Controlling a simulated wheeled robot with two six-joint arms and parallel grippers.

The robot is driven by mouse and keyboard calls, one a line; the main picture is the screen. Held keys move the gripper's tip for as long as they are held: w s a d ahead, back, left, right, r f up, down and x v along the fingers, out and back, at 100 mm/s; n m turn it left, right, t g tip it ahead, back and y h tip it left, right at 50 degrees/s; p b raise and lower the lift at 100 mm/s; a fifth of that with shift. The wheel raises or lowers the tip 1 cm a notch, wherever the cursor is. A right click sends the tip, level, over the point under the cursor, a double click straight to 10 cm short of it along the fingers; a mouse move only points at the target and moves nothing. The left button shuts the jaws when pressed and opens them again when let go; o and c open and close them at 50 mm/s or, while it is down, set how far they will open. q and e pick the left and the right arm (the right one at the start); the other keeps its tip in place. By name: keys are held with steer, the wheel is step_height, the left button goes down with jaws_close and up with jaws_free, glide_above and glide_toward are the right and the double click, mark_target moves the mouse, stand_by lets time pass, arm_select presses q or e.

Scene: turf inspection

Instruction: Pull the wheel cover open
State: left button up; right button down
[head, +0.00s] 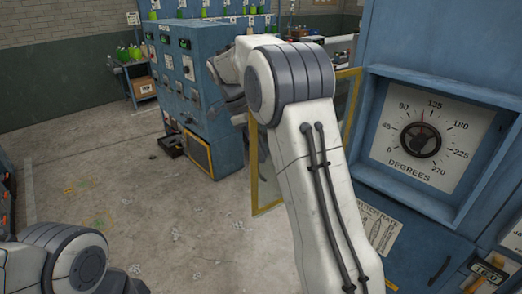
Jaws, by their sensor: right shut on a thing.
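The wheel cover (264,197), a clear panel in a yellow frame, stands swung out from the blue cabinet, left of the dial recess. My right arm crosses in front and hides much of it. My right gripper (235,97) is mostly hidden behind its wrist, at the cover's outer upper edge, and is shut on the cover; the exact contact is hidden. The dark wheel (420,140) sits uncovered on a white degree dial, with a red pointer near 135. My left gripper is out of view; only part of the left arm shows at bottom left.
A blue cabinet with knobs (188,75) stands behind the cover, an open drawer (172,146) low on it. A cart (140,82) with green bottles stands at the back left. The concrete floor (90,165) at left is mostly clear.

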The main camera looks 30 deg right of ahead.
steer(key=shift+d, duration=0.15)
steer(key=c, duration=1.2)
jaws_free()
steer(key=shift+o, duration=0.2)
steer(key=shift+w+a+r, duration=0.2)
steer(key=shift+a+r, duration=0.05)
steer(key=shift+r, duration=0.3)
steer(key=v, duration=0.9)
steer(key=shift+a, duration=0.15)
steer(key=shift+r, duration=0.15)
